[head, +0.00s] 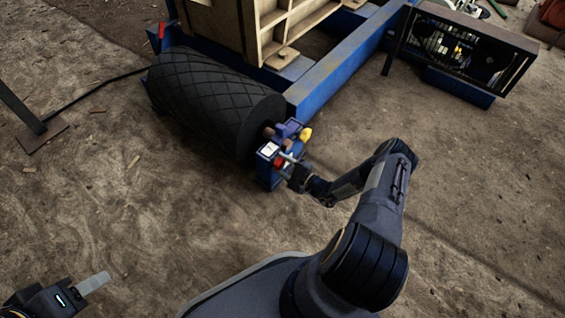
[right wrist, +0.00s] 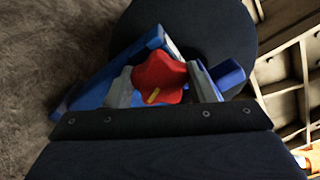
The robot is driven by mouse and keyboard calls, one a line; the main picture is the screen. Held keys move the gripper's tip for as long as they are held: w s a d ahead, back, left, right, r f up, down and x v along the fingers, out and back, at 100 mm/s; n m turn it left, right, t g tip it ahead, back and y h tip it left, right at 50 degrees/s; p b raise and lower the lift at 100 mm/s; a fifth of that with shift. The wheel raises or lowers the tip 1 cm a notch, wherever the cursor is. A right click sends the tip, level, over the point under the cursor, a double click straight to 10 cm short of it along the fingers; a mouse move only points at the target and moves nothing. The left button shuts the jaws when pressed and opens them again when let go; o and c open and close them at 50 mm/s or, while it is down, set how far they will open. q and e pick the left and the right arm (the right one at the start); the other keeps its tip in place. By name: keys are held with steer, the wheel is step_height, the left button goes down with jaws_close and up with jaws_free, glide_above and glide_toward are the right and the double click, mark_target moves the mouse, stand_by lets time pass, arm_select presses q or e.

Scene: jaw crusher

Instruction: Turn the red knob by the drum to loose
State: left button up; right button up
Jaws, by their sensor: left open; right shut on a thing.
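The red knob (right wrist: 160,78) shows in the right wrist view, with a small yellow mark on its face. My right gripper (right wrist: 158,88) is shut on it, one grey finger on each side. In the head view the knob (head: 279,162) is a small red patch on the blue bracket (head: 268,172) at the drum's end, partly hidden by my right gripper (head: 290,163). The black drum (head: 208,97) has a criss-cross tread. My left gripper (head: 85,290) is at the lower left corner, open and empty, far from the knob. The knob's setting label cannot be read.
A blue frame (head: 345,57) with a wooden-coloured machine body (head: 262,25) stands behind the drum. A caged unit (head: 465,48) is at the upper right. A dark post foot (head: 43,135) stands at the left. The dirt ground in front is clear.

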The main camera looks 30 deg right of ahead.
steer(key=n+p, duration=0.2)
steer(key=n, duration=0.2)
steer(key=shift+s+n, duration=0.1)
steer(key=shift+n, duration=0.2)
steer(key=n+p, duration=0.1)
steer(key=n, duration=0.3)
steer(key=shift+f+p, duration=0.15)
steer(key=shift+p, duration=0.15)
steer(key=shift+n, duration=0.4)
steer(key=o, duration=1)
steer(key=p+v, duration=0.2)
steer(key=v, duration=0.5)
steer(key=shift+s+d, duration=0.15)
steer(key=shift+s, duration=0.25)
